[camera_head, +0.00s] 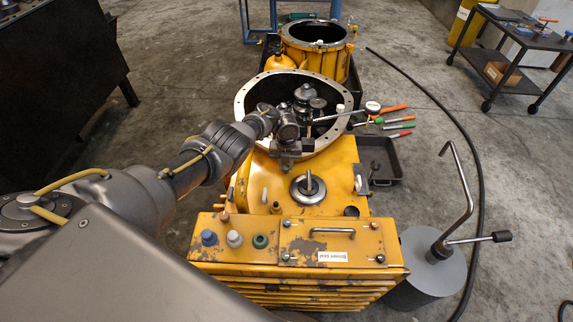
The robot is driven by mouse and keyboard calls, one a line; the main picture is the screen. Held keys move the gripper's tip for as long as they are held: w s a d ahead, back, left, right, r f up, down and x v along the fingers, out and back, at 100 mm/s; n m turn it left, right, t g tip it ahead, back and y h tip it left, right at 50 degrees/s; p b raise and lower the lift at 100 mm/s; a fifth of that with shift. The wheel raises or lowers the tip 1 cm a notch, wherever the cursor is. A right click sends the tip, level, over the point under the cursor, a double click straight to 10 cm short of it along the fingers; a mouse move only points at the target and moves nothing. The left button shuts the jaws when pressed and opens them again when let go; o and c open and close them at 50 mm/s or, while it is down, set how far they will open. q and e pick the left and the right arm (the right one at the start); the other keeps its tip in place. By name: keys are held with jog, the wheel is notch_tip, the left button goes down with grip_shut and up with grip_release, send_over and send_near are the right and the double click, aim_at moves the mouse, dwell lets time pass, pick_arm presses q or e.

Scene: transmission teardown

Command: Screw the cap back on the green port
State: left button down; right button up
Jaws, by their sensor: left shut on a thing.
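The green port (260,241) is on the front top panel of the yellow transmission housing (330,178), to the right of a pale grey port (234,239) and a blue one (209,237). My left gripper (288,160) is above the housing's back part, at the near rim of the large round opening, well behind the green port. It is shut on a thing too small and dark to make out. I cannot identify the cap for certain. My right gripper is not in view.
A steel flange ring (247,95) surrounds the opening, with gear parts (308,103) showing in it. A silver knob (308,187) and a bar handle (332,231) stand up from the housing. Hand tools (392,109) and a black tray (387,172) are at right, by a grey cylinder (433,275).

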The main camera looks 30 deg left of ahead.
aim_at(285, 166)
pick_arm(q)
jog(key=shift+s+r+p, duration=0.1)
jog(key=shift+r+p, duration=1.45)
jog(key=shift+r, duration=0.5)
